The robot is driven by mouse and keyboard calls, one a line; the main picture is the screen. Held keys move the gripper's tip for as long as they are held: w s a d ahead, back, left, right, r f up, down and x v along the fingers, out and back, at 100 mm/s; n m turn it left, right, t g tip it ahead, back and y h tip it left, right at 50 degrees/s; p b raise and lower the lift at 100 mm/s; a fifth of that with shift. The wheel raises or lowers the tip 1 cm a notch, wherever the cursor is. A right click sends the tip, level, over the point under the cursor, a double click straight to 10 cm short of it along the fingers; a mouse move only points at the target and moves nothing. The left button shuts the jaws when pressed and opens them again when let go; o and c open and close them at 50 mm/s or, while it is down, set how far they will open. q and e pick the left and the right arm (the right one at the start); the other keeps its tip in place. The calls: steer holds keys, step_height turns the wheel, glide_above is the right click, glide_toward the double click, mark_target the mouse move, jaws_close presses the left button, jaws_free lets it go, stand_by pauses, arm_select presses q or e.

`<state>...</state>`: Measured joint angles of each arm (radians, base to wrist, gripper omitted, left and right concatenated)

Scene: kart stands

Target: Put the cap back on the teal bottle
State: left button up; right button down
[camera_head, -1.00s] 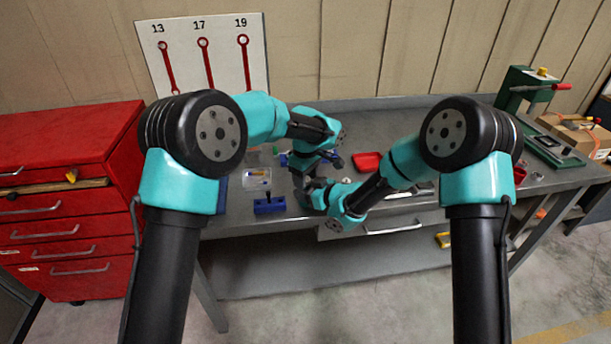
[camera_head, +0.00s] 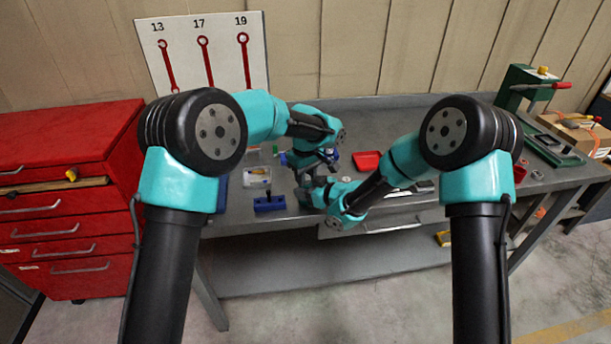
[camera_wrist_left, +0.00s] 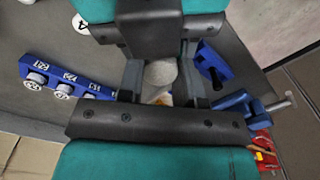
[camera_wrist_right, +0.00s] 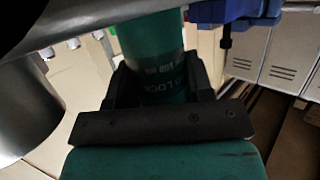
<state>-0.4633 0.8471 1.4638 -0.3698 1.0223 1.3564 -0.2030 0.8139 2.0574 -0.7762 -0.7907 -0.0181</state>
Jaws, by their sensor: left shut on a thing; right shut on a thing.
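In the right wrist view the teal bottle (camera_wrist_right: 150,45) with pale lettering stands between the fingers of my right gripper (camera_wrist_right: 160,85), which is shut on it. In the left wrist view my left gripper (camera_wrist_left: 160,82) is shut on a pale grey rounded piece (camera_wrist_left: 160,75), which looks like the cap; the fingers hide part of it. In the head view my left gripper (camera_head: 305,168) is above and close to my right gripper (camera_head: 312,194) over the bench. The arms hide the bottle and cap there, so I cannot tell whether they touch.
A blue holder (camera_head: 269,203) and a clear bin (camera_head: 257,176) sit left of the grippers on the grey bench (camera_head: 245,222). A red tray (camera_head: 367,161) lies behind right. The left wrist view shows a blue socket rail (camera_wrist_left: 95,89) and a blue clamp (camera_wrist_left: 240,100).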

arm_select(q)
steer(key=o, duration=1)
steer(key=shift+r, duration=0.1)
steer(key=shift+r, duration=2.15)
steer(key=shift+r, duration=0.1)
steer(key=shift+c, duration=0.3)
steer(key=shift+r+n, duration=1.6)
steer(key=shift+r, duration=0.05)
steer(key=shift+f, duration=0.15)
